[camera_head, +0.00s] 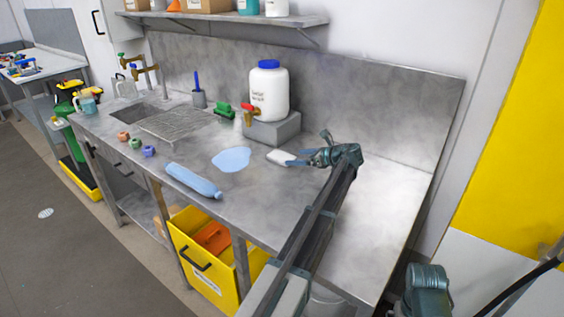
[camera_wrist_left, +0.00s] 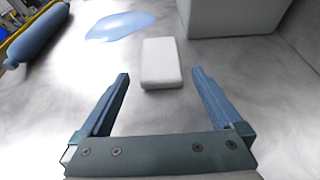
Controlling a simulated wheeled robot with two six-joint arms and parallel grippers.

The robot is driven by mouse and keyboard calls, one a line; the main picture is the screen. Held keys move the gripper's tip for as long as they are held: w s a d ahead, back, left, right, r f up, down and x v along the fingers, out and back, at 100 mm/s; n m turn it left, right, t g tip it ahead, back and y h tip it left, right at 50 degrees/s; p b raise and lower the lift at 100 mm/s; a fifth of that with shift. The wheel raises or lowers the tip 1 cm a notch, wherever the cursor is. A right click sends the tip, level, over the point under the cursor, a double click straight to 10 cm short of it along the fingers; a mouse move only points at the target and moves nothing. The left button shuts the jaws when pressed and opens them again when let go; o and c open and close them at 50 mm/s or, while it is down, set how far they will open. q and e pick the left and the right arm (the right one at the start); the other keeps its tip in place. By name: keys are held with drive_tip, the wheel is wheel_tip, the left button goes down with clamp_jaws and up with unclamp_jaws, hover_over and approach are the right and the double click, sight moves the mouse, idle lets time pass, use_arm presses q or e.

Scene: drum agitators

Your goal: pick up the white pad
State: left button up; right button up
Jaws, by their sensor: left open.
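The white pad (camera_head: 281,157) lies on the steel counter, in front of the grey block under the big white jug. In the left wrist view the white pad (camera_wrist_left: 161,62) is a small rounded block just beyond the fingertips, between their lines. My left gripper (camera_head: 297,158) is open and empty, close to the pad on its right side in the head view. Its two blue fingers (camera_wrist_left: 160,74) are wide apart and not touching the pad. A teal part of my right arm shows at the bottom right of the head view, but its jaws cannot be made out.
A light blue puddle (camera_head: 232,159) and a blue bottle (camera_head: 194,181) lie left of the pad. The grey block (camera_head: 272,129) bears the white jug (camera_head: 268,91) behind it. A yellow bin (camera_head: 199,278) stands below. The counter to the right is clear.

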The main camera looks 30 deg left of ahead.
sight(285, 157)
use_arm(q)
drive_tip(key=shift+b+x, duration=1)
drive_tip(key=shift+x, duration=1.7)
drive_tip(key=c, duration=1.2)
